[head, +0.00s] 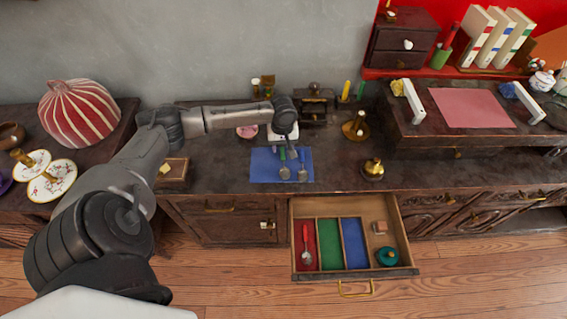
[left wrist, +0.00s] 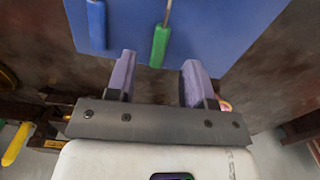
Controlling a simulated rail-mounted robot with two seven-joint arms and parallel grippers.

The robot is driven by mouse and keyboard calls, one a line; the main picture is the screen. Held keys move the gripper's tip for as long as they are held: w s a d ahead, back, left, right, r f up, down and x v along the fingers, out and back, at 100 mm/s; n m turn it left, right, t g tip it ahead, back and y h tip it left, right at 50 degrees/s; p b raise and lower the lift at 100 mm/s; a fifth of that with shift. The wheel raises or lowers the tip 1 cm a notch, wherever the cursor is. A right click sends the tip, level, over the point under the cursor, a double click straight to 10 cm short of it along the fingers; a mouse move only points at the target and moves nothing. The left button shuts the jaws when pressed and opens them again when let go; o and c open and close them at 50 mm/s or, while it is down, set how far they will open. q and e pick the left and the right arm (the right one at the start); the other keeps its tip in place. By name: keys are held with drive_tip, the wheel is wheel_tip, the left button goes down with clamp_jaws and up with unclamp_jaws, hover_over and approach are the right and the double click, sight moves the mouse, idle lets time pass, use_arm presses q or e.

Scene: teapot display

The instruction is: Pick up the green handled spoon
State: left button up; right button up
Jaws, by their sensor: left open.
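The green handled spoon (head: 284,172) lies on a blue mat (head: 262,172) on the dark counter, beside a blue-handled spoon (head: 302,170). In the left wrist view its green handle (left wrist: 160,46) shows just beyond the gap between my fingertips, with the blue handle (left wrist: 97,24) to the left. My left gripper (left wrist: 158,72) is open and empty. In the head view my left gripper (head: 284,140) is over the back edge of the mat, near the handle ends. Its fingertips are hard to make out there. My right gripper is not in view.
An open drawer (head: 347,207) below holds red, green and blue compartments, with a spoon (head: 306,245) in the red one. A brass bell-like object (head: 372,169) stands right of the mat. A wooden box (head: 173,172) is to the left. Several small items stand behind.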

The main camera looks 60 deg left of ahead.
sight(283, 156)
use_arm(q)
drive_tip(key=f, duration=0.1)
drive_tip(key=f+b, duration=0.1)
drive_tip(key=f, duration=0.2)
drive_tip(key=shift+s+d+b, duration=0.1)
drive_tip(key=shift+d+b, duration=0.15)
drive_tip(key=shift+b, duration=0.05)
drive_tip(key=shift+c, duration=0.5)
clamp_jaws()
